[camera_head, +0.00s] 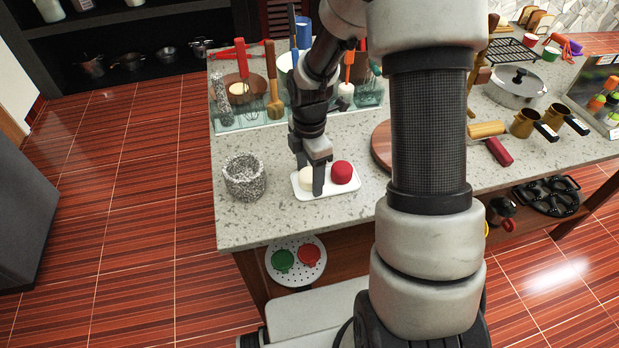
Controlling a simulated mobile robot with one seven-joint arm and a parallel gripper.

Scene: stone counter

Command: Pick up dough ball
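A pale cream ball, likely the dough ball (306,179), rests on a small white tray (349,188) near the counter's front left. A red ball (341,172) sits on the same tray, just to its right. My gripper (309,177) points down over the pale ball. Its two fingers are apart, with one in front of the ball and hiding part of it. I cannot tell whether the fingers touch or squeeze the ball.
A grey stone mortar (244,178) stands left of the tray. A round wooden board (382,147) lies to the right, partly behind my arm. A glass utensil holder (238,118) with several tools stands behind. Counter in front of the tray is clear.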

